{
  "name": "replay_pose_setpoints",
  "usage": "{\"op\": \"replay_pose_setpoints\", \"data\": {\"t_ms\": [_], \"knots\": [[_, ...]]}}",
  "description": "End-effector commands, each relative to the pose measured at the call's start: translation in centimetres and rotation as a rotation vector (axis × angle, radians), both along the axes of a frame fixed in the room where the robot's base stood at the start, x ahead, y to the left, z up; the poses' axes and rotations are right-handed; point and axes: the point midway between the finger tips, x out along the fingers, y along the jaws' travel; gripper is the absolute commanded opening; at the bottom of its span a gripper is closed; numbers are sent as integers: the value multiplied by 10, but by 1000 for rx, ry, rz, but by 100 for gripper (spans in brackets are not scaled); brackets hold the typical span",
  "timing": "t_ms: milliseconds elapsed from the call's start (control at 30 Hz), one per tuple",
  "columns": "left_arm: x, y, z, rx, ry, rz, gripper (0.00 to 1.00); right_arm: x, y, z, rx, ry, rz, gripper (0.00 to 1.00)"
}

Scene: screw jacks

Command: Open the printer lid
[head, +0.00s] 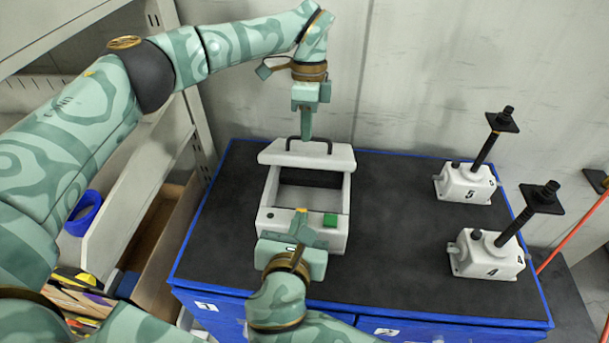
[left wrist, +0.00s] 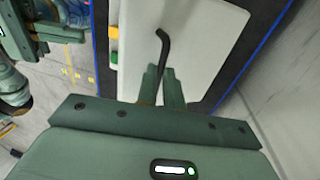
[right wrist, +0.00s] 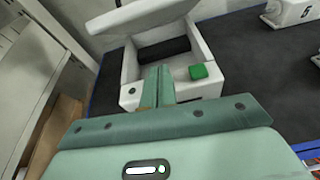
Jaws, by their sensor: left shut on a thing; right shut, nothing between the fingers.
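The white printer (head: 340,212) stands on the black-topped blue cabinet, with a green button (head: 330,220) at its front right. Its lid (head: 280,153) is raised at the back, so the open interior shows; a dark roller (right wrist: 163,50) is visible inside in the right wrist view. My left gripper (head: 306,137) is shut on the lid's dark bar handle (head: 328,143), which also shows in the left wrist view (left wrist: 163,42). My right gripper (head: 301,214) is shut and empty at the printer's front, left of the green button. Its fingers hide part of the front edge in the right wrist view.
Two white screw jacks, numbered 5 (head: 466,185) and 4 (head: 486,255), stand on the right of the cabinet top (head: 400,210). Grey shelving (head: 135,190) is at the left, and a wall (head: 420,70) stands close behind. The top between printer and jacks is clear.

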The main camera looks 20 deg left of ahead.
Motion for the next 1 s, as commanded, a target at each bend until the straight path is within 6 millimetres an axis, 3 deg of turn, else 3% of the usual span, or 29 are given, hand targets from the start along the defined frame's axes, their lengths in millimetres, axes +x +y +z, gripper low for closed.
{"op": "replay_pose_setpoints", "data": {"t_ms": [167,600,800,1000], "knots": [[1,2,-2,7,-5,2,0,4,7,-4,-68,-22,39,0],[1,2,-2,6,-5,2,0,88,24,-29,-66,-21,36,0],[1,2,-2,6,-5,2,0,103,27,-6,-61,-19,36,0],[1,2,-2,6,-5,2,0,108,28,3,-62,-17,35,0]]}}
